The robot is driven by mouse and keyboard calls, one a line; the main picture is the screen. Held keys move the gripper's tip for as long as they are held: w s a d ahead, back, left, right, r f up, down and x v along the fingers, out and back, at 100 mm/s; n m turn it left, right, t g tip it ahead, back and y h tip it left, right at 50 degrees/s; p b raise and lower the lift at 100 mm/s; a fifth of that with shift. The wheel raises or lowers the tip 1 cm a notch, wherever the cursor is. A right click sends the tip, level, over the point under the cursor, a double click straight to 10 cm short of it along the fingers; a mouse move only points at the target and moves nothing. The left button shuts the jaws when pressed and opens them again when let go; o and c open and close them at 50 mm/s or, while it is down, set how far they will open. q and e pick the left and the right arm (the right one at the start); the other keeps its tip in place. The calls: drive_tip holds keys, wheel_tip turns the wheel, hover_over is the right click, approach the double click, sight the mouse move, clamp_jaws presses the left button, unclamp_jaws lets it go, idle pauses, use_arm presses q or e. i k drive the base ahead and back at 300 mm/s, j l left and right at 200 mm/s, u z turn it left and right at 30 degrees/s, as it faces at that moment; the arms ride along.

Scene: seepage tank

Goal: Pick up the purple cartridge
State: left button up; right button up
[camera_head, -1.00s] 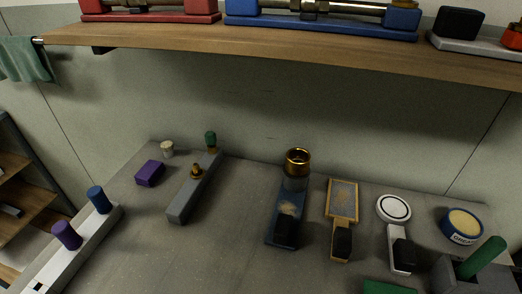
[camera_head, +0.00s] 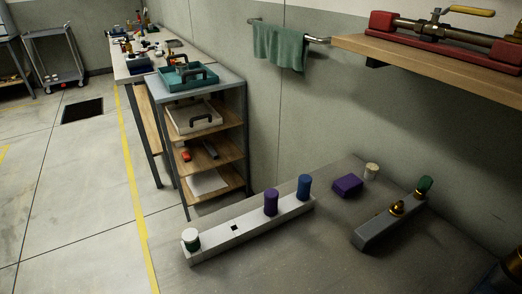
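The purple cartridge (camera_head: 271,201) stands upright in a long white rack (camera_head: 256,227) on the grey table. A blue cartridge (camera_head: 304,187) stands just right of it in the same rack. A small dark square hole (camera_head: 235,227) shows between the white and purple cartridges. Neither of my grippers shows in the head view.
A purple block (camera_head: 347,186) and a small cream-topped cylinder (camera_head: 371,171) lie behind the rack. A grey bar with brass and green fittings (camera_head: 391,222) is at the right. A wooden shelf (camera_head: 430,65) overhangs the table's back. The grey tabletop (camera_head: 330,255) in front is clear.

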sight(272, 195)
drive_tip(key=i+j+z, duration=0.2)
drive_tip(key=i+j, duration=0.5)
